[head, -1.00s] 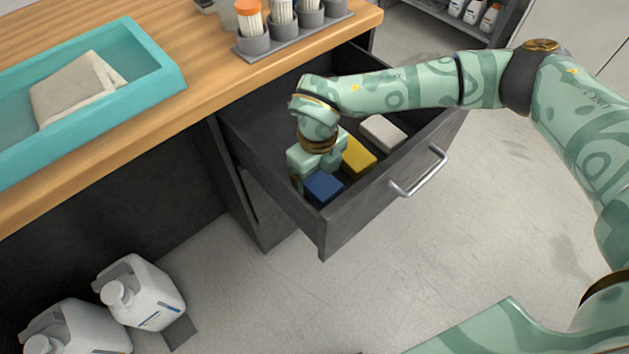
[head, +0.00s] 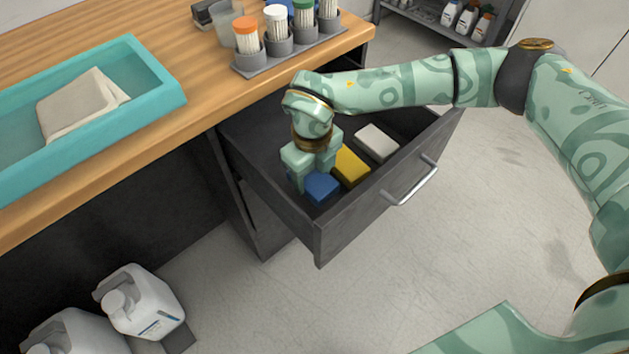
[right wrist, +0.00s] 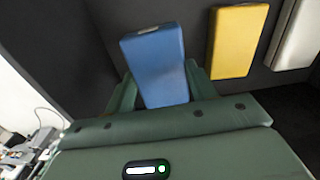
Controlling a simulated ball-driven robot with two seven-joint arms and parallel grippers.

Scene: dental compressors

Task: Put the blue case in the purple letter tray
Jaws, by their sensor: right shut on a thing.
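The blue case (head: 321,187) is in the open drawer (head: 345,232), at its near left corner. My right gripper (head: 310,180) reaches down into the drawer and is shut on the blue case. In the right wrist view the blue case (right wrist: 155,62) sits between the two green fingers (right wrist: 162,92). I cannot tell whether it still touches the drawer floor. No purple letter tray is in view. A teal tray (head: 160,75) with a folded beige cloth stands on the wooden counter. My left gripper is not in view.
A yellow case (head: 350,166) and a white case (head: 376,142) lie in the drawer beside the blue one; both are near my gripper. A rack of capped tubes (head: 290,45) stands on the counter (head: 190,60). White jugs (head: 140,302) stand on the floor.

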